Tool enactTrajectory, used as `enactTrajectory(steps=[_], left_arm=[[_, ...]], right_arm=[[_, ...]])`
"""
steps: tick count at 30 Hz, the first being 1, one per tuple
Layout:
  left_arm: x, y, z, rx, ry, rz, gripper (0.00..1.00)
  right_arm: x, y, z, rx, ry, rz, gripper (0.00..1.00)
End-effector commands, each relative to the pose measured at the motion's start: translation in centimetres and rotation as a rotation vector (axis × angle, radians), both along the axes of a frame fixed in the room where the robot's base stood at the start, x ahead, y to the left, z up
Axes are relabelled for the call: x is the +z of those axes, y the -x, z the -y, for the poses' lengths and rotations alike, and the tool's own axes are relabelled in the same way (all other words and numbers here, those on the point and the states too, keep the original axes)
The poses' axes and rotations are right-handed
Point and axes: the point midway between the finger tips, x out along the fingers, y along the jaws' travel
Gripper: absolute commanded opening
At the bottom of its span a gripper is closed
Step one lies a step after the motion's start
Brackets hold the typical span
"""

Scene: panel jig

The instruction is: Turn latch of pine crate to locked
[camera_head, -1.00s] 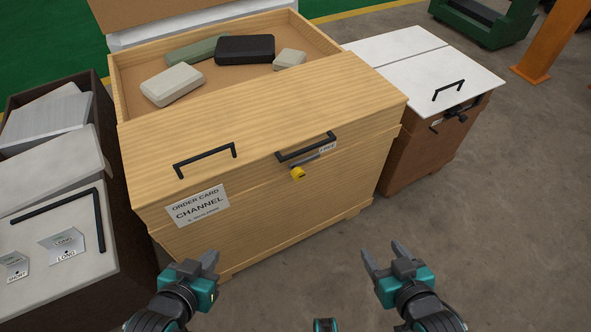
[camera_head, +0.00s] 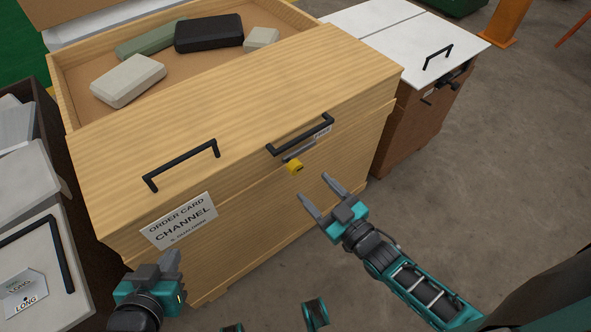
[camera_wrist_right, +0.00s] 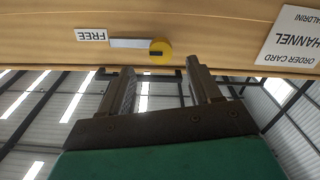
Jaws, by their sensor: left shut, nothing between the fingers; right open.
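The pine crate (camera_head: 330,190) stands in front of me. Its latch (camera_head: 295,167) on the front face has a yellow round knob and a grey bar. In the right wrist view the latch (camera_wrist_right: 160,50) appears upside down, its bar pointing at the FREE label (camera_wrist_right: 91,34). My right gripper (camera_head: 314,187) is open and empty, just below and right of the knob in the head view. Its fingers (camera_wrist_right: 160,70) spread to either side of the knob in the wrist view, with no contact visible. My left gripper (camera_head: 170,262) is shut and empty, low at the left near the crate's front.
Two black handles (camera_head: 182,164) (camera_head: 300,135) stick up along the crate's front edge, one close above the latch. An order card (camera_head: 180,220) reads CHANNEL. Floor at right is free.

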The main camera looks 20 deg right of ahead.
Motion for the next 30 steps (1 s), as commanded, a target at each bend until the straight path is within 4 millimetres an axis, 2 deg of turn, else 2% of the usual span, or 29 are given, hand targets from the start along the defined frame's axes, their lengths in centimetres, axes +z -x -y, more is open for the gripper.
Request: enactTrajectory(steps=[1, 6, 12, 24, 30], left_arm=[[-0.5, 0.1, 0.0, 0.001, 0.000, -0.002, 0.00], [-1.1, 0.1, 0.1, 0.005, 0.005, -0.003, 0.00], [-1.5, 0.0, 0.2, 0.009, 0.010, -0.004, 0.00], [-1.6, 0.0, 0.1, 0.010, 0.009, -0.003, 0.00], [-1.6, 0.0, 0.0, 0.006, 0.004, -0.002, 0.00]], right_arm=[[-0.1, -1.2, -0.5, 0.000, -0.001, 0.004, 0.63], [-0.1, -4.3, -1.6, -0.001, -0.001, 0.002, 0.63], [-0.1, -6.5, -2.4, 0.000, -0.001, 0.000, 0.63], [0.0, -7.2, -2.6, 0.000, 0.000, -0.002, 0.63], [0.0, -7.2, -2.6, 0.000, 0.000, -0.002, 0.44]])
